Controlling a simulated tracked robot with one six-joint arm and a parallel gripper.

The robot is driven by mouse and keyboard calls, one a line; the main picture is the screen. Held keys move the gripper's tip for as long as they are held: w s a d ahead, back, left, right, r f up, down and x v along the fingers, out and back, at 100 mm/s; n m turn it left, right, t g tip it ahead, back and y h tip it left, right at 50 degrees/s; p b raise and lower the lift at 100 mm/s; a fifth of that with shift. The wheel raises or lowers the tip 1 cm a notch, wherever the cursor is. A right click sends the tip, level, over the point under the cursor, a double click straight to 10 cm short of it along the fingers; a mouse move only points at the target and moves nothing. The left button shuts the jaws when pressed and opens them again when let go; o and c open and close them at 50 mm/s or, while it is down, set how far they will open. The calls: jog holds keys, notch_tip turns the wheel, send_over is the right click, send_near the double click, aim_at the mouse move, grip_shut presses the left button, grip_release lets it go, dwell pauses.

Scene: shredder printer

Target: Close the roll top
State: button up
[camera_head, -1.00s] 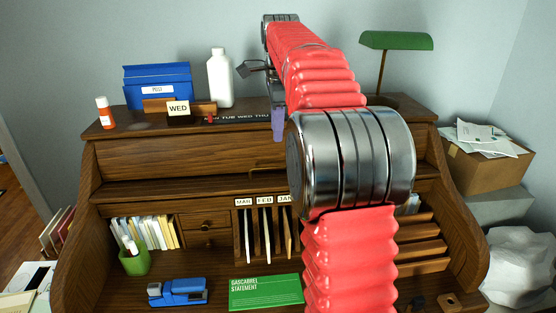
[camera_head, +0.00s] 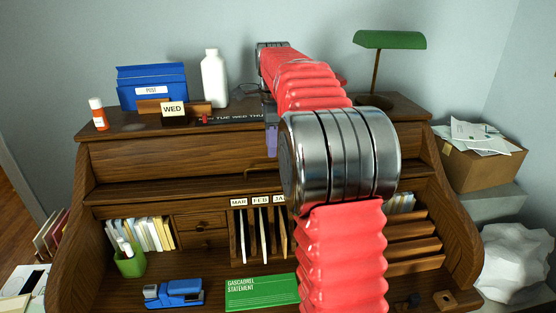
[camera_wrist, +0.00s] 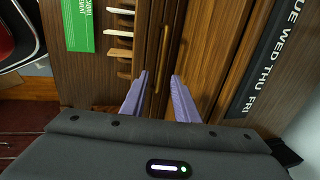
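The wooden roll-top desk stands in front of me with its roll top (camera_head: 175,157) raised, leaving the pigeonholes and desktop exposed. In the wrist view, a long thin handle (camera_wrist: 163,45) runs along the roll top's wooden front. My gripper (camera_wrist: 160,75) has its two purple fingers spread apart. The handle lies between the fingertips in that view; I cannot tell whether they touch it. In the head view only a purple finger (camera_head: 271,141) shows, in front of the roll top, and my red arm hides the rest.
On the desk's top stand a blue post box (camera_head: 151,87), a white bottle (camera_head: 214,80), an orange bottle (camera_head: 98,114) and a green lamp (camera_head: 390,40). A blue stapler (camera_head: 174,292) and a green booklet (camera_head: 262,291) lie on the desktop. A paper-filled box (camera_head: 480,165) is at right.

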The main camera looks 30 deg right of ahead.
aim_at(271, 168)
jog(key=x, duration=0.8)
grip_shut()
jog(key=shift+s, duration=0.1)
dwell(0.4)
